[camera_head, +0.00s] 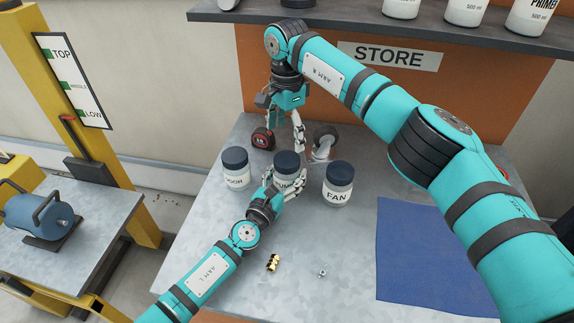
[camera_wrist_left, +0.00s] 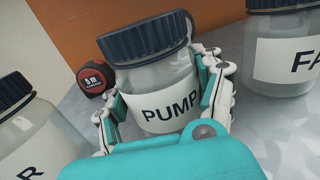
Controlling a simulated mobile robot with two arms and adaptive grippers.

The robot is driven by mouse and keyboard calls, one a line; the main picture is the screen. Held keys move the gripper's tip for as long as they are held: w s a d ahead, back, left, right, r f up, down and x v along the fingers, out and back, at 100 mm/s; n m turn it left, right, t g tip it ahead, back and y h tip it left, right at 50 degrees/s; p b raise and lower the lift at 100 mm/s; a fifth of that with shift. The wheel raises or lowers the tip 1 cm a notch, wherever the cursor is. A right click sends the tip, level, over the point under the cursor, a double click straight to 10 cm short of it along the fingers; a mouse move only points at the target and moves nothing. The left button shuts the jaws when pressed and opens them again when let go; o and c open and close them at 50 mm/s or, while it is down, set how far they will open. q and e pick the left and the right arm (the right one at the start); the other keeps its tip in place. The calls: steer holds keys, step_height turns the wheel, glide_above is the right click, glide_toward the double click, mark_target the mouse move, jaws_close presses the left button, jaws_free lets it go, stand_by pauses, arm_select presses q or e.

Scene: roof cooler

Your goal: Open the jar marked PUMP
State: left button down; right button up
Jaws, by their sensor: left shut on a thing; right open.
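The PUMP jar (camera_wrist_left: 165,103) is a clear jar with a white label and a dark ribbed lid (camera_wrist_left: 143,37). It stands on the metal table between two similar jars, its lid (camera_head: 287,160) on top in the head view. My left gripper (camera_head: 282,190) is shut around the jar's body at label height; its fingers (camera_wrist_left: 165,105) press both sides in the left wrist view. The jar looks slightly tilted in that view, as do its neighbours. My right gripper (camera_head: 283,130) is open and empty, pointing down behind and above the jars. It does not touch the lid.
The FAN jar (camera_head: 338,183) stands close on the right, another lidded jar (camera_head: 236,168) on the left. A tape measure (camera_head: 263,138) and a caster wheel (camera_head: 323,142) lie behind. A brass fitting (camera_head: 273,263), a small metal part (camera_head: 322,272) and a blue mat (camera_head: 430,260) lie in front.

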mark_target(287, 159)
steer(key=m, duration=1.3)
steer(key=shift+m, duration=0.4)
steer(key=m, duration=1.3)
steer(key=shift+m, duration=0.4)
steer(key=m, duration=0.4)
steer(key=shift+m, duration=0.4)
steer(key=m, duration=1.1)
steer(key=shift+m, duration=0.4)
steer(key=shift+f, duration=4)
